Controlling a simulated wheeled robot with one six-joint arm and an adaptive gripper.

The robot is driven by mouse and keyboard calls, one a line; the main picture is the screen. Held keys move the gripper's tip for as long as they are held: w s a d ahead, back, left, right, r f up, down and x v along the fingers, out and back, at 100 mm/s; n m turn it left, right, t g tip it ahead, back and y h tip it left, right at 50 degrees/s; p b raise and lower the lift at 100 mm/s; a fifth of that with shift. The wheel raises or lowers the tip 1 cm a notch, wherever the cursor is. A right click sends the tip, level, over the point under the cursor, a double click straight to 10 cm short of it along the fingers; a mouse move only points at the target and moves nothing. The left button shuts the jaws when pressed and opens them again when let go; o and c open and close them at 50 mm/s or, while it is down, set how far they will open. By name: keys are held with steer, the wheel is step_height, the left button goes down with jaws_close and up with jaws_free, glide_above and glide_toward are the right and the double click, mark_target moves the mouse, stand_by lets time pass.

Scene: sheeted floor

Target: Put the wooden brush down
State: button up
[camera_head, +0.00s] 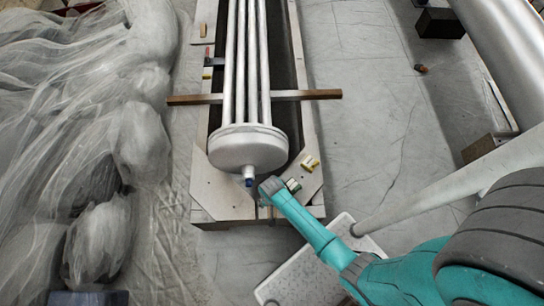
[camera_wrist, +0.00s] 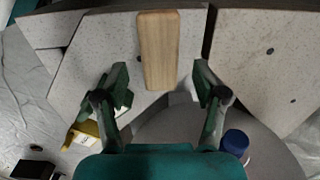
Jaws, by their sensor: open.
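The wooden brush (camera_wrist: 158,48) shows in the wrist view as a plain, light-brown block, lengthwise in the picture. It appears to lie on a pale, speckled board (camera_wrist: 105,45). My gripper (camera_wrist: 160,72) is open, with one green finger on each side of the brush's near end. Gaps show between the brush and both fingers. In the head view my gripper (camera_head: 280,188) is low over the near end of the wooden frame. I cannot make out the brush there; my gripper or arm may hide it.
A white cylinder with long tubes (camera_head: 246,147) lies in the wooden frame (camera_head: 215,190), its blue cap (camera_wrist: 235,142) close to my gripper. Sheeted lumps (camera_head: 105,240) fill the left. A white step (camera_head: 300,280) stands near my arm.

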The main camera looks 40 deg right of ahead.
step_height(320, 180, up, 8)
steer(key=shift+r, duration=0.15)
steer(key=shift+s, duration=0.1)
steer(key=s+r+n+t, duration=0.3)
steer(key=s+r+t, duration=0.45)
steer(key=s, duration=0.35)
steer(key=s+r+n+t, duration=0.1)
steer(key=s+r+t, duration=0.1)
steer(key=r, duration=0.8)
steer(key=s+r+n+t, duration=0.1)
steer(key=s+r+t, duration=0.2)
steer(key=r, duration=0.8)
steer(key=s+r+n+t, duration=0.2)
steer(key=s+r, duration=0.1)
steer(key=r, duration=0.7)
steer(key=shift+s+r, duration=0.25)
steer(key=shift+r, duration=0.1)
steer(key=shift+o, duration=0.5)
steer(key=shift+f, duration=0.1)
